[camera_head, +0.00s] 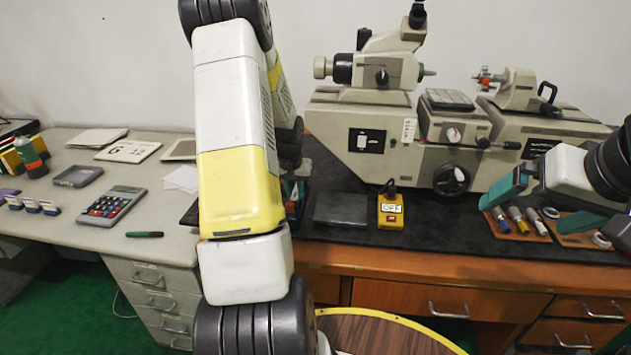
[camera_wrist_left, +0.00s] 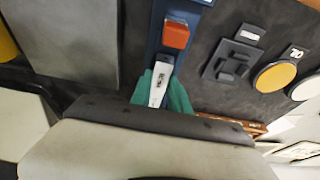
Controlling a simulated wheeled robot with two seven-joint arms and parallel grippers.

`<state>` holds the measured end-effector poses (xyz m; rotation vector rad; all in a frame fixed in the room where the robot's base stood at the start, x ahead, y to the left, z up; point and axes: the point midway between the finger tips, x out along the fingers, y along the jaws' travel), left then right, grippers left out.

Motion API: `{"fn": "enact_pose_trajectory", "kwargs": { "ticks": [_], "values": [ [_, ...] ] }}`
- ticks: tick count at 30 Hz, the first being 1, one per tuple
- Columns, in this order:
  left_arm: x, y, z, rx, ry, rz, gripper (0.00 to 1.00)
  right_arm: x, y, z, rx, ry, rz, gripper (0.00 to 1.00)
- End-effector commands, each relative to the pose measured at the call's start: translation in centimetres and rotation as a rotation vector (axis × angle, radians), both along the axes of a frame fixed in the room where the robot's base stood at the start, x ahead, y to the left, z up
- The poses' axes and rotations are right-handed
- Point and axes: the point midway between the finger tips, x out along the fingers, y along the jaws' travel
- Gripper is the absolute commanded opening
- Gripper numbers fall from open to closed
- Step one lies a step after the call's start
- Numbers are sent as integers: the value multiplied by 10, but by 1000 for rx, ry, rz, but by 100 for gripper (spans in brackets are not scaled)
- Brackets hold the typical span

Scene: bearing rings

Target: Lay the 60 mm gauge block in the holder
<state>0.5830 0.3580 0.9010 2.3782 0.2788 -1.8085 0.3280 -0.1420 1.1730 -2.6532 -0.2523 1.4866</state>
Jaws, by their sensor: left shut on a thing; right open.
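In the left wrist view my left gripper (camera_wrist_left: 160,92) has its green fingers shut on a pale, silvery block (camera_wrist_left: 160,78) with small dark marking too blurred to read. The block points at a blue holder (camera_wrist_left: 156,37), which carries an orange-red piece (camera_wrist_left: 176,35). The block's far end lies at or over the holder; I cannot tell whether it touches. In the head view my left arm hides most of this spot. My right gripper (camera_head: 525,214) is open and empty above the right side of the bench mat, near the tool pouches.
A grey plate (camera_head: 341,208) and a yellow switch box (camera_head: 390,211) lie on the black mat. A large measuring machine (camera_head: 400,135) stands behind. Tool pouches (camera_head: 516,223) lie at right. In the left wrist view a dark fixture (camera_wrist_left: 232,62) and round discs (camera_wrist_left: 275,76) lie beside the holder.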

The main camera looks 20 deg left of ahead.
Motion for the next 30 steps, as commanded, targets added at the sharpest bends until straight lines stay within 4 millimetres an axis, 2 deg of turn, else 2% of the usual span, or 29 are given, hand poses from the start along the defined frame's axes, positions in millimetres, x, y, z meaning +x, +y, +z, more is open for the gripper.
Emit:
{"fn": "enact_pose_trajectory", "kwargs": {
  "ticks": [24, 25, 28, 30],
  "values": [
    [0, 0, -6, 0, 0, 1, 0, 0, 0, 0, 0, 0, 0, 100],
    [0, 0, -6, 0, -1, 1, 27, 0, 0, 0, 0, 0, 0, 100],
    [0, 0, -6, 0, -1, 1, 47, 0, 0, 0, 0, 0, 0, 100],
    [0, 0, -6, 0, 1, 1, 47, 0, 0, 0, 0, 0, 0, 100]
  ]
}}
